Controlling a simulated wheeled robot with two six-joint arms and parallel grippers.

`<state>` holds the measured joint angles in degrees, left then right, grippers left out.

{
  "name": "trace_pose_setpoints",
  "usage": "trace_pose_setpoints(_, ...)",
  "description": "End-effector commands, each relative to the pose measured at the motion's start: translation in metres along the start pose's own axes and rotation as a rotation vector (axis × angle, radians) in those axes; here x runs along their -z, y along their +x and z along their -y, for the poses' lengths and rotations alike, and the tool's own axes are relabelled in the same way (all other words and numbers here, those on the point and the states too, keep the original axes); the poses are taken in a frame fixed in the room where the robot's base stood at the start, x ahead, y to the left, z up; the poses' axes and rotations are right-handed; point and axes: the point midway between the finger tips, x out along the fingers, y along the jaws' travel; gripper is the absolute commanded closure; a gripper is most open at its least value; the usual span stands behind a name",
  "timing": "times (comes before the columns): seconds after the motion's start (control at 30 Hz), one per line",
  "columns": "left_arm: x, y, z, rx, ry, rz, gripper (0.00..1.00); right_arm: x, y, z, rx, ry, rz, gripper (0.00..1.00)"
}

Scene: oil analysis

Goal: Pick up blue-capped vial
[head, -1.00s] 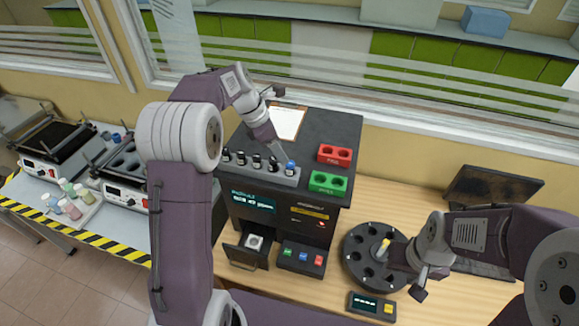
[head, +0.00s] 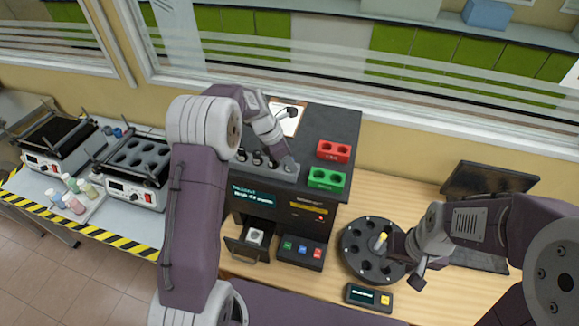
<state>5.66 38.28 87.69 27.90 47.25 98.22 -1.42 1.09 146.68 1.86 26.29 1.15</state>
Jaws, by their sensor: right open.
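The grey vial rack (head: 287,175) stands on the front edge of the black analyser top, with several black-capped vials (head: 257,157) in it. My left gripper (head: 287,162) is low over the right end of the rack, where the blue-capped vial stood earlier. The blue cap does not show now; the gripper covers that spot. Whether its fingers are open or closed on the vial is hidden. My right gripper (head: 394,247) is open beside a yellow-capped vial (head: 381,240) on the black round rotor.
A red holder (head: 334,151) and a green holder (head: 326,179) stand right of the rack. The black rotor (head: 355,238) sits on the wooden table (head: 420,177). A drawer (head: 247,248) is open below the analyser. A clipboard (head: 291,117) lies behind the rack.

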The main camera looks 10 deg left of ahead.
Motion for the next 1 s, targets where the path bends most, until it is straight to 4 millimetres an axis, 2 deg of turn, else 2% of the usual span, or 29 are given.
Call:
trace_pose_setpoints(0.37,-0.001,-0.002,0.000,-0.001,0.001,0.001,1.00,0.000,0.001,0.000,0.000,0.000,0.000,0.53)
trace_pose_setpoints(0.47,-0.005,-0.010,-0.001,-0.004,0.002,0.002,1.00,-0.001,0.005,0.000,0.000,0.000,0.000,0.53)
trace_pose_setpoints(0.63,-0.015,-0.036,-0.001,-0.006,0.003,0.003,1.00,-0.001,0.013,0.000,0.000,0.000,0.000,0.53)
trace_pose_setpoints(1.0,-0.060,-0.072,0.080,-0.003,0.006,0.003,1.00,-0.004,0.040,-0.001,0.000,0.000,0.000,0.53)
